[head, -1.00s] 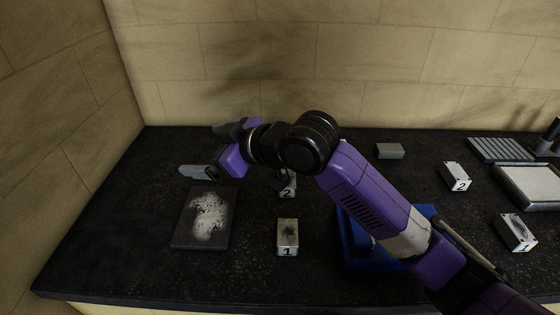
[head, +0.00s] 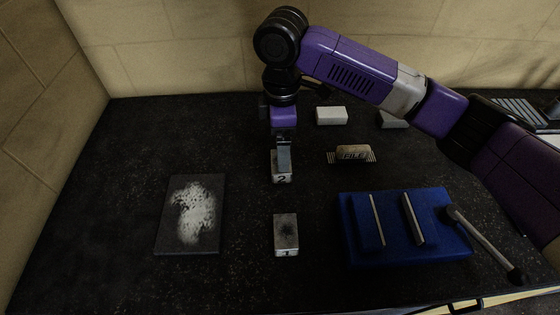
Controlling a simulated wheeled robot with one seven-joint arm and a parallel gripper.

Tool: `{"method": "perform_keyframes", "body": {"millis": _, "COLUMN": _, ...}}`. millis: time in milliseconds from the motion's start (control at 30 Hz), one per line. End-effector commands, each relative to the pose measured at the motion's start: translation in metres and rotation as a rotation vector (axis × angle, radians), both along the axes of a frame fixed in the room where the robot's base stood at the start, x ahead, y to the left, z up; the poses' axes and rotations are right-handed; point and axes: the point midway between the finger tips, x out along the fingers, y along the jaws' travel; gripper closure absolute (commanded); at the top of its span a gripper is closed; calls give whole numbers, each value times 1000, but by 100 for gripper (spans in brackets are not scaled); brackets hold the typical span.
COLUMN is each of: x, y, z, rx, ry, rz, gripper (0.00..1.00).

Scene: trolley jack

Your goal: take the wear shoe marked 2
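The block marked 2 (head: 281,179), a small light grey block with a black 2 on its front face, lies on the dark bench near the middle. My gripper (head: 284,158) points down right over it, its fingers covering part of its top and rear. One finger lines up behind the other, so I cannot tell the gap between them or whether they touch the block. A similar block marked 1 (head: 286,233), with a dark smudge on top, lies nearer the front, apart from my gripper.
A dark plate with white powder (head: 176,232) lies left. A blue fixture (head: 390,240) with two upright bars and a lever (head: 487,244) stands right. A block marked FILE (head: 353,153), a white block (head: 331,116) and a grey block (head: 391,121) lie behind. Bench (head: 120,150) is clear far left.

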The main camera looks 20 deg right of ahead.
Motion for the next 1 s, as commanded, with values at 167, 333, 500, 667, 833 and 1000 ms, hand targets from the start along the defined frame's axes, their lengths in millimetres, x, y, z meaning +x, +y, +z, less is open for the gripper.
{"method": "perform_keyframes", "body": {"millis": 167, "x": 0, "y": 0, "z": -18, "rx": 0, "ry": 1, "rz": 2, "gripper": 2}}
{"method": "perform_keyframes", "body": {"millis": 333, "x": -2, "y": 1, "z": -34, "rx": 1, "ry": 1, "rz": 3, "gripper": 2}}
{"method": "perform_keyframes", "body": {"millis": 500, "x": -2, "y": 2, "z": -59, "rx": 1, "ry": 0, "rz": 2, "gripper": 2}}
{"method": "perform_keyframes", "body": {"millis": 667, "x": -2, "y": 2, "z": -73, "rx": 1, "ry": -3, "rz": 2, "gripper": 2}}
{"method": "perform_keyframes", "body": {"millis": 833, "x": -2, "y": 3, "z": -74, "rx": 2, "ry": -3, "rz": 2, "gripper": 2}}
{"method": "perform_keyframes", "body": {"millis": 1000, "x": -2, "y": 3, "z": -74, "rx": 2, "ry": -3, "rz": 2, "gripper": 23}}
